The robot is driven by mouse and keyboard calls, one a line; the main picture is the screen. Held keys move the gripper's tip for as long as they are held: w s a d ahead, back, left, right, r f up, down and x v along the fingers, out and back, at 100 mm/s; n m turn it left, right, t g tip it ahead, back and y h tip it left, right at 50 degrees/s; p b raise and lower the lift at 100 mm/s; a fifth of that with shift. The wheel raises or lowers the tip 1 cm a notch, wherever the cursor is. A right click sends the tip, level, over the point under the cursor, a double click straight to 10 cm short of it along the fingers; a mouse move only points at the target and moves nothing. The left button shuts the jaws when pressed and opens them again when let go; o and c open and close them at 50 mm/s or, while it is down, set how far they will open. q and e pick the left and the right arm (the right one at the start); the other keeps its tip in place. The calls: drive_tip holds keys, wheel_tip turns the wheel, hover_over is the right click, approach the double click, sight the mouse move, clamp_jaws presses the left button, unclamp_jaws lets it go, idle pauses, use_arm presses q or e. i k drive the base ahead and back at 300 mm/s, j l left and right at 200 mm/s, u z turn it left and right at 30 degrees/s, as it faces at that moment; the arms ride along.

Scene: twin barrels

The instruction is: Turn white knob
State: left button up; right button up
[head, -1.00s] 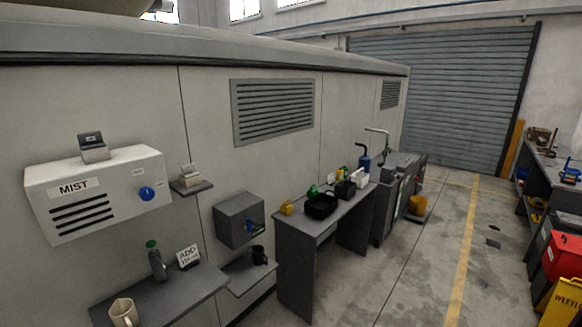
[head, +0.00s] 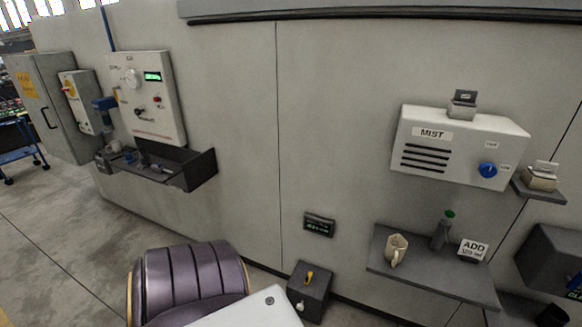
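A round white knob (head: 132,78) sits on the upper left of a pale wall panel (head: 158,116) in the left part of the head view. A green-lit display (head: 152,76) is to its right, and a small red button and a dark switch are lower on the panel. The knob is small here, so its pointer setting cannot be read. Neither of my grippers is in view, and nothing is seen touching the knob.
A dark shelf (head: 175,168) with small items juts out below the panel. A grey cabinet (head: 50,108) stands to its left. Floor is clear at lower left.

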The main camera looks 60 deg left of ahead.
sight(299, 307)
drive_tip(key=u, duration=1.8)
